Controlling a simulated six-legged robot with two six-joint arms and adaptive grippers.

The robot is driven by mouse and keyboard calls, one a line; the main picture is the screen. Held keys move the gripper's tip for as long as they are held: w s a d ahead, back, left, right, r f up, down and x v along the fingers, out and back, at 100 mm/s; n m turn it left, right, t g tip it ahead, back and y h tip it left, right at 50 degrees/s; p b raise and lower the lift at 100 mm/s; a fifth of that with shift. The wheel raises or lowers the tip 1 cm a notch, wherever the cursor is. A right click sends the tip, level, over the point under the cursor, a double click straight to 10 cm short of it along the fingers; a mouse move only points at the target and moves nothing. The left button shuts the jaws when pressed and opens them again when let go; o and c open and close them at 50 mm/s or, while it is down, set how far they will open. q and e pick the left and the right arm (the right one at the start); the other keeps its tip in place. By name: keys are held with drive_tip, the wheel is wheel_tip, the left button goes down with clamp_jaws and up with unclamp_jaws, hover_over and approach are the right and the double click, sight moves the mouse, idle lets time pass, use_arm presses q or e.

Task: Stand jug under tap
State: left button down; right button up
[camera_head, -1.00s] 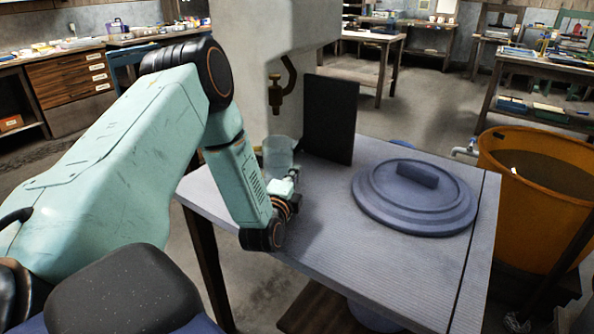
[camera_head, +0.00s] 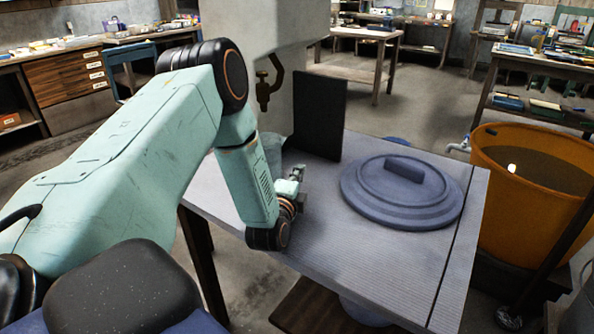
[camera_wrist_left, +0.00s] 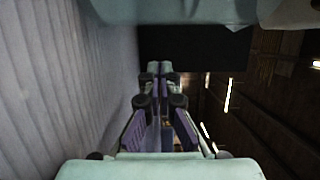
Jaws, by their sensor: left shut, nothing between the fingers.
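A clear, pale jug (camera_head: 270,148) stands at the table's far left, in front of the pillar. My left arm hides much of it. A brass tap (camera_head: 268,88) hangs from the pillar above the jug. My left gripper (camera_head: 299,172) is just right of the jug, low over the table, shut and empty. In the left wrist view its fingers (camera_wrist_left: 155,72) are together with nothing between them. A pale surface crosses the top of that view; I cannot tell whether it is the jug. My right gripper is out of view.
A black upright panel (camera_head: 321,117) stands right of the tap, beyond my left gripper. A round blue-grey lid (camera_head: 370,208) lies on the ribbed grey table (camera_head: 350,265). An orange tub (camera_head: 530,225) stands to the right. The table's front is clear.

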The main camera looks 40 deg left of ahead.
use_arm(q)
drive_tip(key=p+v, duration=0.1)
drive_tip(key=v, duration=0.6)
drive_tip(key=shift+s+r+p, duration=0.1)
drive_tip(key=shift+s+p, duration=0.2)
drive_tip(key=shift+p, duration=0.1)
drive_tip(key=shift+s+d, duration=0.2)
drive_tip(key=shift+s, duration=0.25)
